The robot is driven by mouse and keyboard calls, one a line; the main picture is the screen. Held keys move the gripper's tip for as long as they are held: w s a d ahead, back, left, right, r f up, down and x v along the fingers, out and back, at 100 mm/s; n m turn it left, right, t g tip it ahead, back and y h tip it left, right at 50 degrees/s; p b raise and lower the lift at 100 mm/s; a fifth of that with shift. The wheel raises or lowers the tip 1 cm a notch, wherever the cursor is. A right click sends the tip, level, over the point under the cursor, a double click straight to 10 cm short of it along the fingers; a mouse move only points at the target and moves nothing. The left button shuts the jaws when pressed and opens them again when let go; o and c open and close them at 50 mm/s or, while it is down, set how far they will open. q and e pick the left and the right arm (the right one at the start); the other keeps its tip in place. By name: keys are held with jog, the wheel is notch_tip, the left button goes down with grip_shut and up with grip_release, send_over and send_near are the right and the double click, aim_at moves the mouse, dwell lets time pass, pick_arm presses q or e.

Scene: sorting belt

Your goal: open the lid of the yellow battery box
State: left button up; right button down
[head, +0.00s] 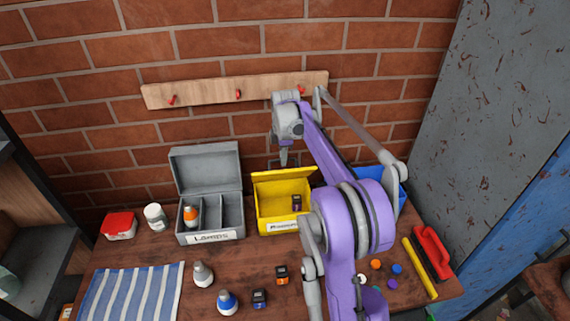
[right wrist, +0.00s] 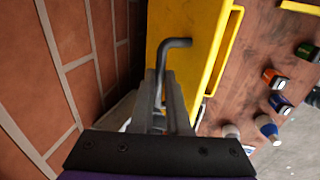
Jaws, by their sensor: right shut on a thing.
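The yellow battery box (head: 284,224) stands against the brick wall on the bench, with a label on its front. Its lid (head: 284,175) is raised at the back, so the inside shows, with a dark battery (head: 297,202) in it. The yellow lid also fills the middle of the right wrist view (right wrist: 165,20). A grey bent handle (right wrist: 175,43) is on the lid. My right gripper (head: 284,158) is behind the lid's upper edge and shut on the handle; its fingers (right wrist: 168,100) hide part of it. My left gripper is not in view.
A grey lamps box (head: 210,238) with its lid up stands left of the yellow box. A blue bin (head: 376,178) is partly hidden behind my right arm. Lamps, batteries and a striped cloth (head: 130,293) lie in front. The brick wall is close behind.

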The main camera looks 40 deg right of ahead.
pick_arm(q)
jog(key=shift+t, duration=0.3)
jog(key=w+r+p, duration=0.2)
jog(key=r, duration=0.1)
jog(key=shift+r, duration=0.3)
pick_arm(e)
jog(key=w+d, duration=0.6)
jog(key=w, duration=0.5)
jog(key=shift+f, duration=0.4)
jog(key=shift+d, duration=0.1)
jog(key=c, duration=1.1)
grip_release()
jog(key=shift+w, duration=0.1)
jog(key=shift+o, duration=1.1)
jog(key=shift+w+f, duration=0.15)
jog(key=shift+f, duration=0.1)
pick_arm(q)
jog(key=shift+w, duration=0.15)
pick_arm(e)
jog(key=shift+s+f, duration=0.1)
jog(key=shift+s, duration=0.1)
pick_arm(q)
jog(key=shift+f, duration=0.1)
